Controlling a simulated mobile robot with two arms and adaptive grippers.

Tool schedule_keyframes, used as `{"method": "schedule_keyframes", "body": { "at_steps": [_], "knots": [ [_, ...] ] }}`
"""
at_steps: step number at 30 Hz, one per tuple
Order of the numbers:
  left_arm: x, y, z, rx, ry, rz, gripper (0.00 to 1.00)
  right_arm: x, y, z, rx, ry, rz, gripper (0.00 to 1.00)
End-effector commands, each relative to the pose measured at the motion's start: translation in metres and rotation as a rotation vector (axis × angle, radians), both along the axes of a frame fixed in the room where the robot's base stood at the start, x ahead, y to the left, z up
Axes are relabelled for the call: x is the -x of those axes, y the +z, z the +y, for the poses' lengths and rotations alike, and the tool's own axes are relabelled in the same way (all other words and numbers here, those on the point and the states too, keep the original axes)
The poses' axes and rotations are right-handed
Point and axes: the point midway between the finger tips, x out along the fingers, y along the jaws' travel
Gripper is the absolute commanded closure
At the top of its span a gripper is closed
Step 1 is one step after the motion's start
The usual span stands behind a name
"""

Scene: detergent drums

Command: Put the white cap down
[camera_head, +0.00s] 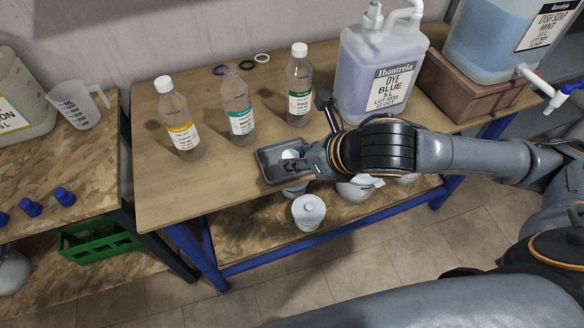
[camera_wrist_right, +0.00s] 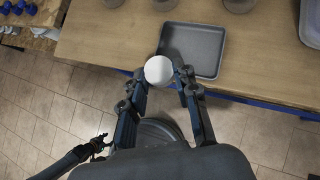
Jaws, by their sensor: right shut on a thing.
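The white cap (camera_wrist_right: 158,70) is a round white piece between the fingertips of my right gripper (camera_wrist_right: 160,76), which is shut on it. In the wrist view it overlaps the left front edge of the grey tray (camera_wrist_right: 205,30); its height above the tray is hard to tell. In the head view the cap (camera_head: 290,154) shows partly at my right gripper (camera_head: 303,162), over the tray (camera_head: 268,165) at the table's front edge. A dark jaw-like part, seemingly my left gripper (camera_wrist_right: 97,144), shows low in the wrist view; its opening is unclear.
On the table (camera_head: 165,210) stand a yellow-label bottle (camera_head: 180,125), a teal-label bottle (camera_head: 238,115) that looks uncapped, and a green-label bottle (camera_head: 299,90). Behind lie small rings (camera_head: 246,65). The blue dye jug (camera_head: 375,70) stands right. White drums (camera_head: 309,212) sit below.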

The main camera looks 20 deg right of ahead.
Motion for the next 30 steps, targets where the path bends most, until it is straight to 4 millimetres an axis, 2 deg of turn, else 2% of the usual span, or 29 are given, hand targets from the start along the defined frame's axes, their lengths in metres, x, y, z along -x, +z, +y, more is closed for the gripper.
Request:
{"method": "schedule_keyframes", "body": {
  "at_steps": [1,3,5,6,9,12,22,27,30],
  "knots": [
    [0.002,-0.019,0.0,0.0,0.0,0.003,0.44,-0.006,-0.01,-0.001,0.0,-0.001,-0.005,1.0],
    [0.004,-0.032,0.0,0.0,0.0,0.006,0.44,-0.012,-0.013,-0.002,-0.003,0.001,-0.005,1.0],
    [0.005,-0.021,0.0,-0.001,0.0,0.008,0.44,-0.027,-0.012,-0.006,-0.002,-0.004,0.003,1.0],
    [0.005,-0.02,0.0,-0.001,0.0,0.009,0.44,-0.037,-0.017,-0.009,-0.001,-0.005,0.003,1.0],
    [0.006,-0.024,0.0,-0.001,0.0,0.009,0.44,-0.05,-0.04,-0.011,-0.002,-0.002,0.007,1.0],
    [0.006,-0.024,0.0,-0.001,0.0,0.009,0.44,-0.063,-0.053,-0.013,-0.002,-0.001,0.003,1.0],
    [0.004,-0.026,0.0,0.0,-0.001,0.005,0.44,-0.081,-0.075,-0.017,-0.002,0.0,0.002,1.0],
    [0.003,-0.027,0.001,-0.001,-0.001,0.005,0.44,-0.08,-0.101,-0.017,-0.002,0.002,0.003,1.0],
    [0.003,-0.027,0.001,-0.002,-0.001,0.005,0.44,-0.081,-0.105,-0.017,-0.001,0.003,0.001,1.0]
  ]
}}
